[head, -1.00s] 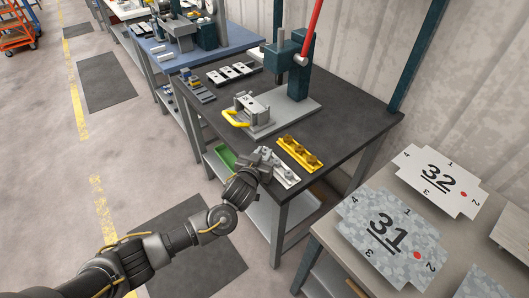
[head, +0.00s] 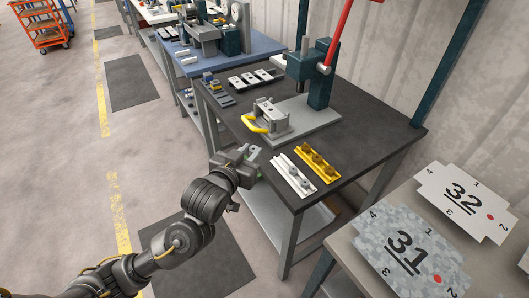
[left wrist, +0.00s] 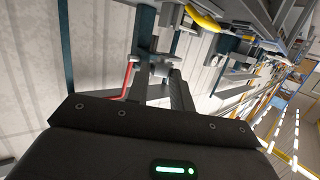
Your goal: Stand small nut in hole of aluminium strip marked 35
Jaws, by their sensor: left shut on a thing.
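My left gripper (head: 253,157) is shut on a small grey part, probably the small nut, above the left front edge of the dark bench. In the left wrist view the fingers (left wrist: 160,80) close on a small grey thing (left wrist: 162,70); its shape is hard to make out. A pale metal strip (head: 264,106) with a dark hole lies in the grey fixture with a yellow handle, beyond the gripper. Any number on it is too small to read. My right gripper is out of view.
A press (head: 318,75) with a red lever rises behind the fixture. A dark tray with pale strips (head: 256,78) lies farther back.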

